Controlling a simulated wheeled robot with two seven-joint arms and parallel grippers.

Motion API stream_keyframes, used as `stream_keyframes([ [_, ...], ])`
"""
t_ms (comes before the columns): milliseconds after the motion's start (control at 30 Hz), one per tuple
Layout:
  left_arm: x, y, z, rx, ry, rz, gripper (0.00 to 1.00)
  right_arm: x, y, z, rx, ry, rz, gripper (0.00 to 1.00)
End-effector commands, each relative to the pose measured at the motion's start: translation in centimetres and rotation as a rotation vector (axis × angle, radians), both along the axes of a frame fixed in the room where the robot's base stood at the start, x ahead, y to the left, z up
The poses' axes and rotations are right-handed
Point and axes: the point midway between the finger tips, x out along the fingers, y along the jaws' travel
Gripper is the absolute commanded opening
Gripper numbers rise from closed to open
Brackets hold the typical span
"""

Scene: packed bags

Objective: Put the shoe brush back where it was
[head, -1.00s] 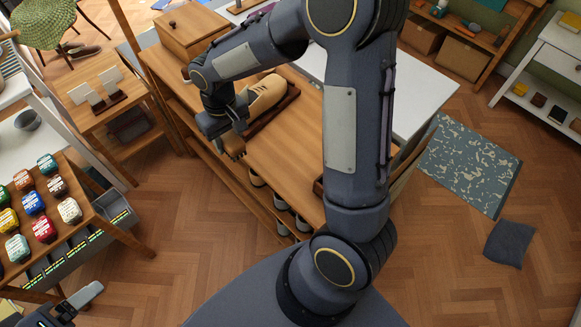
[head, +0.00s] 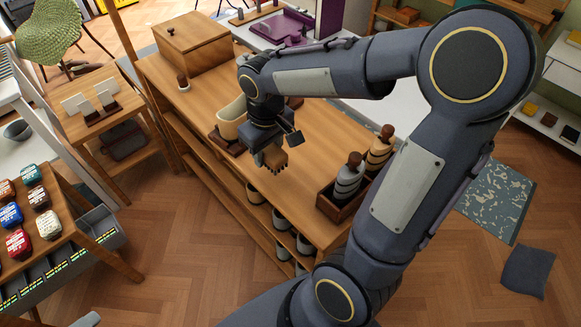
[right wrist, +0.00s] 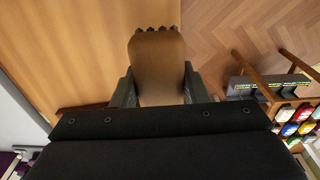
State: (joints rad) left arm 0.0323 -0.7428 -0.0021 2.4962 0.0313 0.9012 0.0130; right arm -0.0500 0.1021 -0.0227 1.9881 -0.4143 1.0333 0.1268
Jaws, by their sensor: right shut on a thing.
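My right gripper (head: 268,140) is shut on the shoe brush (head: 274,158), a brown block with dark bristle tufts along one end. In the right wrist view the brush (right wrist: 158,70) sits between the two fingers, over the bench's edge. The gripper and brush are above the wooden bench (head: 290,195), near its front edge. A dark wooden caddy (head: 331,209) with two bottle-shaped things stands on the bench's near end. Of my left gripper only a grey tip (head: 87,320) shows, bottom left.
A wooden box (head: 195,45) and a small dark-topped thing (head: 183,82) stand at the bench's far end. My right arm crosses over the bench's right side. Bare bench top lies between shoe and caddy.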

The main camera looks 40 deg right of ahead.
Motion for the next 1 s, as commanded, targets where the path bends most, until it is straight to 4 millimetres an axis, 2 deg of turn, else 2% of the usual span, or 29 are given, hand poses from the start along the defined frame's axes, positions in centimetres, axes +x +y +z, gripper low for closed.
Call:
stream_keyframes([
  [33,0.0,0.0,-0.1,0.0,0.0,0.0,0.82,-0.4,-1.2,-0.9,0.0,0.005,-0.006,0.0],
  [200,0.0,0.0,-0.4,0.0,0.0,0.0,0.82,-0.9,-3.4,-4.0,0.001,0.005,-0.004,0.0],
  [533,0.0,0.0,-0.7,0.0,0.0,0.0,0.82,-1.4,-5.5,-6.8,0.0,0.004,-0.002,0.0],
  [700,0.0,0.0,-1.1,0.0,0.0,0.0,0.82,-1.3,-5.3,-9.1,0.001,0.003,0.002,0.0],
  [1000,0.0,0.0,-1.1,0.0,0.0,0.0,0.82,-1.3,-5.3,-9.3,0.0,-0.001,0.001,0.0],
])
